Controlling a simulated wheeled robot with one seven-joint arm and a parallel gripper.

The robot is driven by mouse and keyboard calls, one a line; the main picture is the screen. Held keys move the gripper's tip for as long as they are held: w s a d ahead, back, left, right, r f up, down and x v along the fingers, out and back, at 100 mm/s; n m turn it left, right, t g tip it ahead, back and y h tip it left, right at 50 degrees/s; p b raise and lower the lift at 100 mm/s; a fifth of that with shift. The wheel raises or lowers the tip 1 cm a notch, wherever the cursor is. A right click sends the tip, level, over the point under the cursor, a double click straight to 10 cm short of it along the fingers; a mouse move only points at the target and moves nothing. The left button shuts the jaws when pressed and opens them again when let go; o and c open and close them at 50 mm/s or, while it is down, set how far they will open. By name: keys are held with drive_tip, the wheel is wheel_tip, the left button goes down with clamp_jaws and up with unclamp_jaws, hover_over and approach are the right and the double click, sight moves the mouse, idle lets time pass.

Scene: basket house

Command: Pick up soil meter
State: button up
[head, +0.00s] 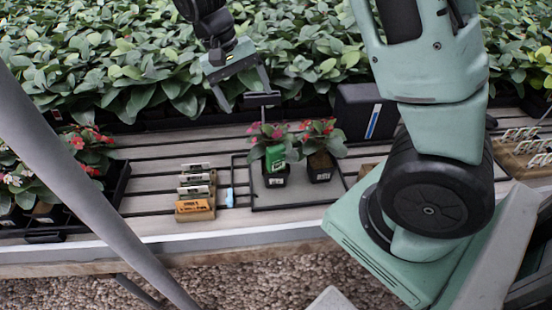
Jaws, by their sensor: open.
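My gripper (248,100) is open, pointing down just above the plant. Its right finger is close to the dark head; I cannot tell whether they touch. The left finger is apart from it.
A second red-flowered pot (320,168) stands close on the right, on the same dark tray (295,198). A black box (365,112) is behind right. Wooden blocks with labels (195,209) and a small light-blue item (230,197) lie left. Dense leafy plants (130,65) fill the back.

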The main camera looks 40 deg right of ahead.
drive_tip(key=p, duration=0.2)
hover_over(273, 147)
drive_tip(key=w+a, duration=0.2)
wheel_tip(273, 147, down, 11)
drive_tip(key=shift+s+d+r, duration=0.1)
drive_tip(key=shift+s+d, duration=0.05)
drive_tip(key=x, duration=0.3)
drive_tip(key=p+x, duration=0.1)
drive_tip(key=shift+s+d, duration=0.3)
drive_tip(key=shift+s, duration=0.05)
drive_tip(key=shift+f, duration=0.65)
drive_tip(key=c, duration=1.2)
